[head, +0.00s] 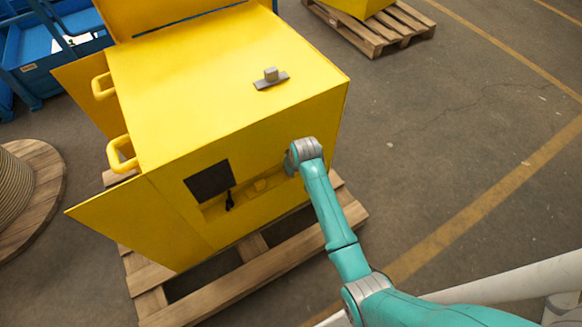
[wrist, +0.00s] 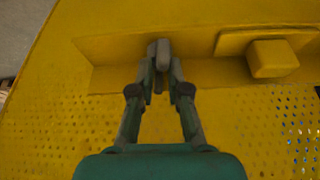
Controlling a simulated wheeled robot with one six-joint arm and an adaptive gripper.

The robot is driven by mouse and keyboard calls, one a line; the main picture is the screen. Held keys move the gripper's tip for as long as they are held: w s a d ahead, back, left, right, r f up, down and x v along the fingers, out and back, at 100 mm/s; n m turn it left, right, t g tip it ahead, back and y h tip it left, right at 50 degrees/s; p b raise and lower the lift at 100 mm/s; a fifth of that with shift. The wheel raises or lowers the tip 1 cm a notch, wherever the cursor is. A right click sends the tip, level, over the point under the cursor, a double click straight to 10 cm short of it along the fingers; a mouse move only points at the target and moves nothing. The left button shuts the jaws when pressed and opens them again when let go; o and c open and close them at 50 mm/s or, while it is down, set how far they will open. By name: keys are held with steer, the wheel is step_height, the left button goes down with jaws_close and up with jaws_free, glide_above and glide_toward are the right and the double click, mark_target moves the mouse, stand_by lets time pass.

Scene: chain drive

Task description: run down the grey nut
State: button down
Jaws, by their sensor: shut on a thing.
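The grey nut (wrist: 159,50) shows in the wrist view as a small rounded grey piece at the back of a yellow recess. My gripper (wrist: 161,70) is shut on it, with one finger on each side. A thin darker piece shows below it between the fingers; I cannot tell what it is. How far the nut sits along any thread is hidden. In the head view my arm reaches to the right part of the yellow housing's (head: 215,80) front face, and my wrist hides the nut and fingertips there.
A yellow block (wrist: 271,58) stands right of my gripper in the recess. A perforated yellow panel (wrist: 60,130) lies below. In the head view a dark square (head: 208,180) marks the housing's front, and a grey piece (head: 271,77) sits on top. The housing stands on a wooden pallet (head: 240,285).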

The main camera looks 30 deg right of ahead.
steer(key=shift+a+m+h, duration=0.15)
steer(key=shift+m+h, duration=0.55)
steer(key=shift+m, duration=1.1)
steer(key=c, duration=1.4)
jaws_free()
steer(key=v, duration=1.2)
steer(key=shift+w, duration=0.2)
steer(key=shift+a, duration=0.15)
